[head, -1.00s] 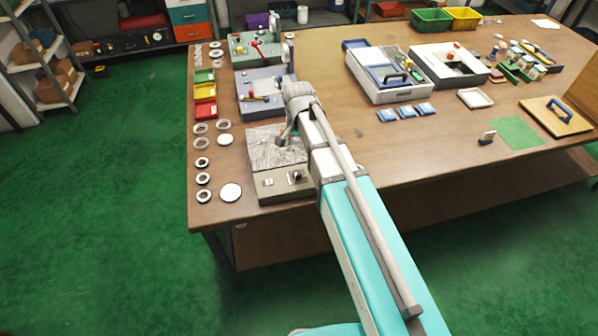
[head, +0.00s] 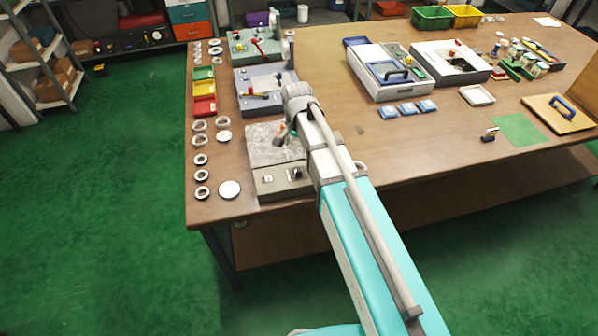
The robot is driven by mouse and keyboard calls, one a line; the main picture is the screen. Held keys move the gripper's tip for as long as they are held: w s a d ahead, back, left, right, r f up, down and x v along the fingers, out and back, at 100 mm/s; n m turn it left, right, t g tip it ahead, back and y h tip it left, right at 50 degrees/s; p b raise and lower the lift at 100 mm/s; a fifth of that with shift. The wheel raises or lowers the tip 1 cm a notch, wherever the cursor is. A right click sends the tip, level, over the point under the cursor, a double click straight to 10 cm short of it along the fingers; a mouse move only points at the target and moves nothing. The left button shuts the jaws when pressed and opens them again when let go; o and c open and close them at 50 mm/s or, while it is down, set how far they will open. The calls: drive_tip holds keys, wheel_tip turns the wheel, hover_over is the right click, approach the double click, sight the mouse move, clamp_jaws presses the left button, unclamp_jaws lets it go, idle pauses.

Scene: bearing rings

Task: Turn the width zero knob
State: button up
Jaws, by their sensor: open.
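A grey measuring station (head: 268,188) stands at the front left of the table, with a flat stone-grey plate (head: 262,152) behind its front panel. The panel carries a small display or label and a small dark knob (head: 295,174) at its right. I cannot read any marking, so I cannot tell whether this is the width zero knob. My gripper (head: 284,136) is above the right part of the grey plate, pointing down, behind the panel and apart from the dark knob. It is open; its fingers are small and partly hidden by my arm. I see nothing held in it.
Two more grey-green and grey fixtures with levers (head: 262,90) stand behind the station. Several rings (head: 201,160) and discs line the left edge. Red, yellow and green bins (head: 204,105) stand beside them. Blue packets (head: 407,108) and white cases lie to the right. The middle of the table is clear.

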sight(297, 169)
drive_tip(key=shift+f+b, duration=5.5)
drive_tip(key=shift+f, duration=0.3)
drive_tip(key=c, duration=1.1)
drive_tip(key=shift+d, duration=0.15)
